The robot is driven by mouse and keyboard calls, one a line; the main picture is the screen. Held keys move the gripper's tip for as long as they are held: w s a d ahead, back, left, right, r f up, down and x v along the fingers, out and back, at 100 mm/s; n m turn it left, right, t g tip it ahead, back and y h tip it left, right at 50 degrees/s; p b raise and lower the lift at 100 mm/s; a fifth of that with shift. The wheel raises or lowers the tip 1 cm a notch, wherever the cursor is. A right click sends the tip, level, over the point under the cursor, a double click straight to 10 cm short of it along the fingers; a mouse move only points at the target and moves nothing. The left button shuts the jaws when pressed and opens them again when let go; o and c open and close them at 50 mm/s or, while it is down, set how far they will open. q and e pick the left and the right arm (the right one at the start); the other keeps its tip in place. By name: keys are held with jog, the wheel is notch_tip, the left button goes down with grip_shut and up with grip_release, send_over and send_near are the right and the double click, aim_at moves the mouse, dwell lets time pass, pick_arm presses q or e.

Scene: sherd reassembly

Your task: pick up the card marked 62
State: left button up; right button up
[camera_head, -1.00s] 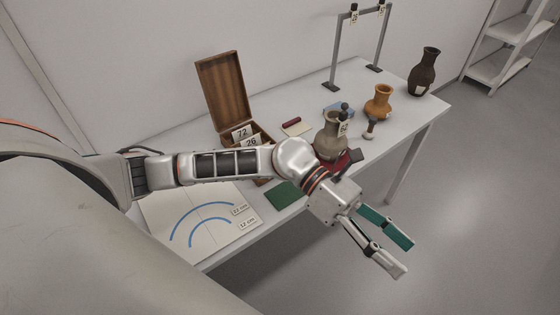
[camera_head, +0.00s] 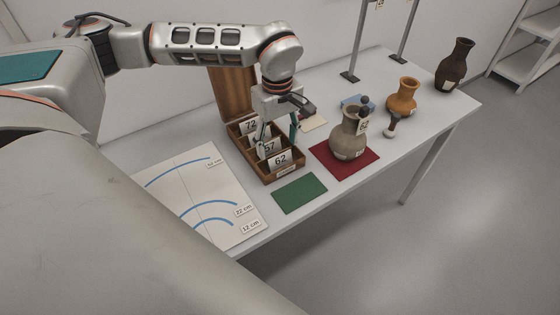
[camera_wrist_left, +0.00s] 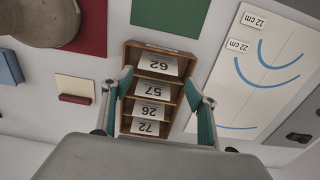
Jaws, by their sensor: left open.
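The card marked 62 (camera_head: 281,161) stands upright in the front compartment of the wooden box (camera_head: 259,171). It shows upside down in the left wrist view (camera_wrist_left: 158,64). My left gripper (camera_head: 278,142) is open and empty above the box. In the left wrist view its fingers (camera_wrist_left: 160,78) are on both sides of the box, level with the space between card 62 and the card marked 57 (camera_wrist_left: 155,89). Behind are the cards marked 26 (camera_wrist_left: 150,111) and 72 (camera_wrist_left: 147,128). My right gripper is out of view.
The box lid (camera_head: 232,92) stands open behind. A green mat (camera_head: 299,193) and a drawn arc chart (camera_head: 190,185) flank the box's front. A grey-brown jug (camera_head: 348,142) stands on a red mat (camera_head: 325,153) to the right. An orange vase (camera_head: 402,96) is farther right.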

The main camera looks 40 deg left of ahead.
aim_at(279, 158)
pick_arm(q)
notch_tip(279, 158, down, 6)
jog(key=shift+w+d+f+b, duration=0.15)
jog(key=shift+b, duration=0.35)
jog(key=c, duration=0.5)
